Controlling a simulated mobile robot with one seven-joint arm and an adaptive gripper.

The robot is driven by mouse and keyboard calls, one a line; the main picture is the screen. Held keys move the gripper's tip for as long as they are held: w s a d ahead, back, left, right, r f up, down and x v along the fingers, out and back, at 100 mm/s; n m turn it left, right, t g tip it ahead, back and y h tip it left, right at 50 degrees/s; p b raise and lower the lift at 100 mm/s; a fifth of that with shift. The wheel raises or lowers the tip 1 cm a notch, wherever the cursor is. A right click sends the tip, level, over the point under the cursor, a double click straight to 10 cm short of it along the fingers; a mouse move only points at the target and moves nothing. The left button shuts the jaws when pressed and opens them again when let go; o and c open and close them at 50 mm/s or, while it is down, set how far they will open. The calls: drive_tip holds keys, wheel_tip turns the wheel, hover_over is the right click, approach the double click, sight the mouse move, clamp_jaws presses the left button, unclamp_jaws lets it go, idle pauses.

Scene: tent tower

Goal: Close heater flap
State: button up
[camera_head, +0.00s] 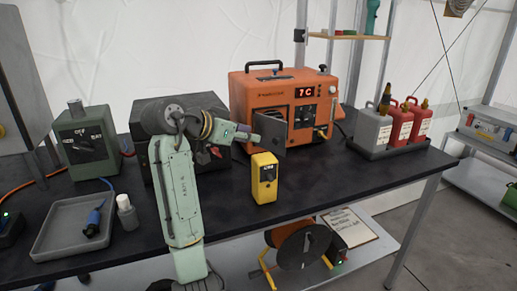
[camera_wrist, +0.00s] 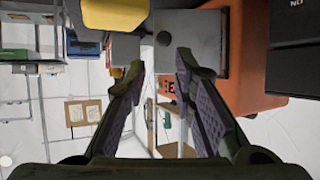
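The orange heater (camera_head: 285,92) stands on the dark table with a display reading 7 C. Its grey flap (camera_head: 272,134) stands swung open, out from the heater's front towards me. In the wrist view the flap (camera_wrist: 205,38) is a grey panel just beyond my fingertips, with the orange heater body (camera_wrist: 250,75) to its right. My gripper (camera_head: 251,137) is at the left side of the flap. The wrist view shows my gripper (camera_wrist: 160,66) open, with nothing held between the fingers. I cannot tell whether a finger touches the flap.
A yellow meter (camera_head: 264,178) stands on the table just in front of the flap. A black box (camera_head: 150,119) stands behind my arm. Jerrycans in a tray (camera_head: 392,146) stand at the right. A grey tray (camera_head: 75,228) and small bottle (camera_head: 127,212) are at the left.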

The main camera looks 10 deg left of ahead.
drive_tip(key=s+a+g+b, duration=0.1)
drive_tip(key=b, duration=0.1)
drive_tip(key=shift+a+f+g+y+b, duration=0.1)
drive_tip(key=shift+a+g+y+b, duration=0.1)
drive_tip(key=shift+g+y+b, duration=0.15)
drive_tip(key=shift+c, duration=1.3)
drive_tip(key=shift+s+a+r+g+y+b, duration=0.2)
drive_tip(key=shift+s+a+g+y+b, duration=0.2)
drive_tip(key=shift+s+y+b, duration=0.1)
clamp_jaws()
drive_tip(key=w+d+r+p+x, duration=0.1)
drive_tip(key=r+p+x, duration=0.1)
drive_tip(key=x, duration=1)
drive_tip(key=shift+w+d+p, duration=0.3)
drive_tip(key=shift+w+p, duration=0.15)
drive_tip(key=shift+p, duration=0.3)
drive_tip(key=shift+f, duration=0.15)
drive_tip(key=shift+d, duration=0.1)
